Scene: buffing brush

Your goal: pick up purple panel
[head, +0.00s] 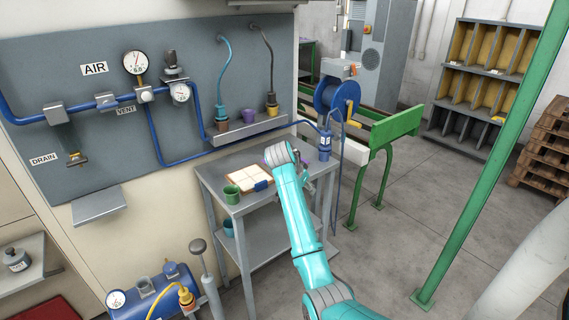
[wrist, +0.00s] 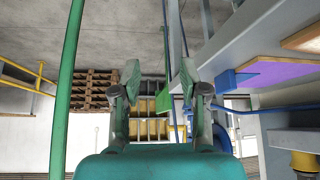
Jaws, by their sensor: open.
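A flat purple panel (wrist: 285,76) shows at the right of the wrist view, beside the grey table's edge. A blue part (wrist: 232,82) adjoins its left end, and a brown board (wrist: 305,40) shows above it. In the head view the panel is largely hidden behind my arm's wrist. My gripper (wrist: 160,77) is open, with nothing between its fingers. The panel lies to the right of the fingers in the wrist view, apart from them. In the head view my gripper is over the right part of the grey table, mostly hidden by my wrist.
The grey table (head: 213,186) also holds a green mug (head: 232,194) and a tan board (head: 248,177). A wall ledge (head: 250,127) with pots runs behind. A green post (head: 500,150) stands right, with open floor between.

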